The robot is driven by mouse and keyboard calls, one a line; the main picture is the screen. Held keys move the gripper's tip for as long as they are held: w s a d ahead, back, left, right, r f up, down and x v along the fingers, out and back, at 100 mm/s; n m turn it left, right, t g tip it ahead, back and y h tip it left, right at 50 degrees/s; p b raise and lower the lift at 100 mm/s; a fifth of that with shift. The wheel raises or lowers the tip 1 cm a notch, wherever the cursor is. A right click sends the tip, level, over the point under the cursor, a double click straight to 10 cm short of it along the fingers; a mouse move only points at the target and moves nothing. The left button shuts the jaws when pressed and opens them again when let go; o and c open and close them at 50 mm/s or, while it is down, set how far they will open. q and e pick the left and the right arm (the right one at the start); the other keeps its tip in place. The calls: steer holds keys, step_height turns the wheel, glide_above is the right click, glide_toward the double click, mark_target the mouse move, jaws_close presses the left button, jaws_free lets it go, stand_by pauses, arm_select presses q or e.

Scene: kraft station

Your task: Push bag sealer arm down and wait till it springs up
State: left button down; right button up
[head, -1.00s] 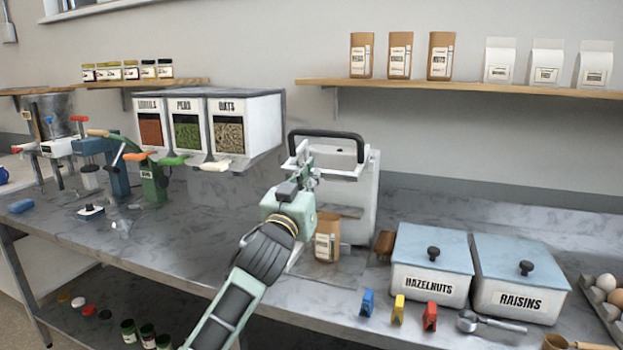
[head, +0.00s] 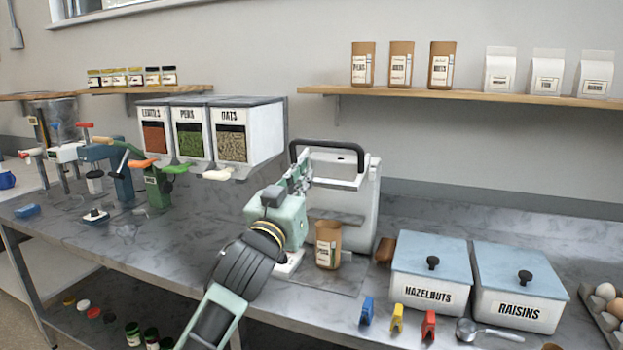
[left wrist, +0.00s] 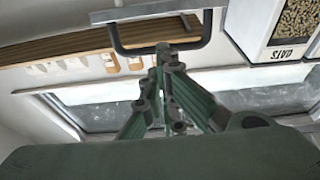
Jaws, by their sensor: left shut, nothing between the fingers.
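The bag sealer (head: 352,215) is a white upright machine on the bench. Its arm with a black bar handle (head: 328,144) is raised at the top; the handle also shows in the left wrist view (left wrist: 165,50). A brown paper bag (head: 327,245) stands upright at the sealer's front. My left gripper (head: 302,172) is shut and empty, at the left side of the handle. In the left wrist view its fingertips (left wrist: 163,60) are close to the handle bar; I cannot tell whether they touch it. My right gripper is not in view.
White bins marked hazelnuts (head: 431,290) and raisins (head: 518,300) stand to the right. Coloured clips (head: 397,318) and a metal scoop (head: 490,332) lie in front. Grain dispensers (head: 210,130) hang at the left. A shelf (head: 450,92) with bags runs above.

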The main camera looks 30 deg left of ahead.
arm_select(q)
steer(key=s, duration=0.3)
steer(key=shift+d, duration=0.2)
stand_by(0.3)
